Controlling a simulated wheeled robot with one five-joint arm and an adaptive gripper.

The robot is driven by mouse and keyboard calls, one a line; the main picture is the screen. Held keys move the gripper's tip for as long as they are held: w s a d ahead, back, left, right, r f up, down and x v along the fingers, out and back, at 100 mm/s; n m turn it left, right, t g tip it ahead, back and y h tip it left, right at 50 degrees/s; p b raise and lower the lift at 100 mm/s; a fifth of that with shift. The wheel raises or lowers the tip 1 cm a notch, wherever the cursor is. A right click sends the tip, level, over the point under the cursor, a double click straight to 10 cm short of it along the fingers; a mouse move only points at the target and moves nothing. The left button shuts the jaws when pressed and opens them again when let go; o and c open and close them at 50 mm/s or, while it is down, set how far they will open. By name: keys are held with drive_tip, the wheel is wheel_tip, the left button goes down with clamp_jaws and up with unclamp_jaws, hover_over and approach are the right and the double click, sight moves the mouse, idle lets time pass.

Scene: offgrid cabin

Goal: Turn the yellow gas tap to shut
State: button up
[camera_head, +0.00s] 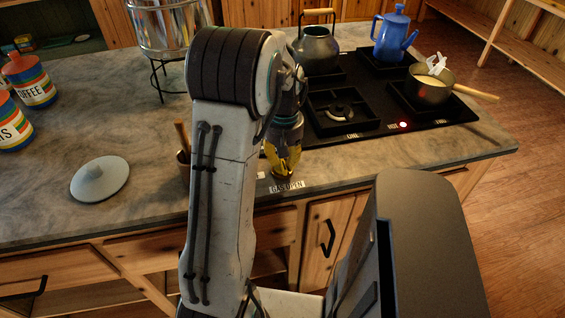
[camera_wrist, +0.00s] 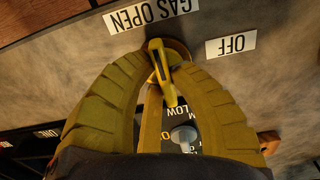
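The yellow gas tap (camera_wrist: 161,62) has a narrow lever on a round brass base at the counter's front edge. In the wrist view, one lever end lies near the "GAS OPEN" label (camera_wrist: 154,13), and the "OFF" label (camera_wrist: 231,44) is to its right.
The black hob (camera_head: 345,128) lies behind, with a grey kettle (camera_head: 316,50), a blue coffee pot (camera_head: 393,38) and a saucepan (camera_head: 428,93). A red light glows on its front edge. A round lid (camera_head: 99,180) lies farther left.

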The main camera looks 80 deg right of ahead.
clamp_jaws()
drive_tip(key=shift+a+m, duration=0.1)
drive_tip(key=shift+m, duration=1.6)
